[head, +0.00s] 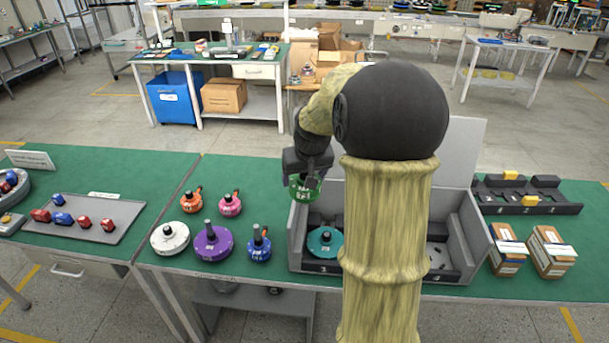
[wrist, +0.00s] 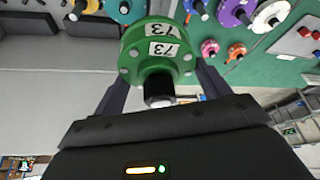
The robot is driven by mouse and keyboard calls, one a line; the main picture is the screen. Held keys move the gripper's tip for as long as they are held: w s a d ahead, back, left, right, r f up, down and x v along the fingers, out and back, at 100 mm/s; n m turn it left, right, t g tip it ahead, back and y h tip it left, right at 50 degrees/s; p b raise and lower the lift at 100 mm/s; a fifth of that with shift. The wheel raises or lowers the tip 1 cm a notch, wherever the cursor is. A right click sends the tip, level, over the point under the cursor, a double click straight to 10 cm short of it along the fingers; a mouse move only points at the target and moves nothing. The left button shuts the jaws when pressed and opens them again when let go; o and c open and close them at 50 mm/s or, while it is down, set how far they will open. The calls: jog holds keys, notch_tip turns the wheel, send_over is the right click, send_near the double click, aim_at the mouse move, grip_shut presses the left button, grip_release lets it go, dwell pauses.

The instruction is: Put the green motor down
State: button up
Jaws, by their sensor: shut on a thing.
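The green motor (head: 303,188) hangs from my gripper (head: 312,170) in the head view, near the upper left corner of the grey box (head: 297,230). In the wrist view the green motor (wrist: 170,52) is a round disc with white labels reading 73, and its dark shaft is between the two fingers of my gripper (wrist: 160,88). My gripper is shut on it. My own arm hides the middle of the grey box. A teal motor (head: 324,241) sits in the box's left compartment.
Orange (head: 191,203), pink (head: 230,205), white (head: 170,238), purple (head: 212,242) and blue (head: 259,245) motors stand on the green table (head: 150,192) left of the box. Two cardboard boxes (head: 551,252) and a black fixture (head: 527,205) are at right. Bare green tabletop lies behind the motors.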

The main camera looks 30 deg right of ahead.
jog(key=shift+s, duration=0.45)
jog(key=s+a+f+n+y, duration=0.1)
jog(key=a+f, duration=0.7)
jog(key=f, duration=0.4)
jog(key=s+a+f+n, duration=0.1)
jog(key=s+a+f, duration=0.1)
jog(key=a+f, duration=0.8)
notch_tip(320, 180, down, 20)
jog(key=d+b, duration=0.2)
jog(key=b, duration=1.6)
jog(key=shift+w+d, duration=0.3)
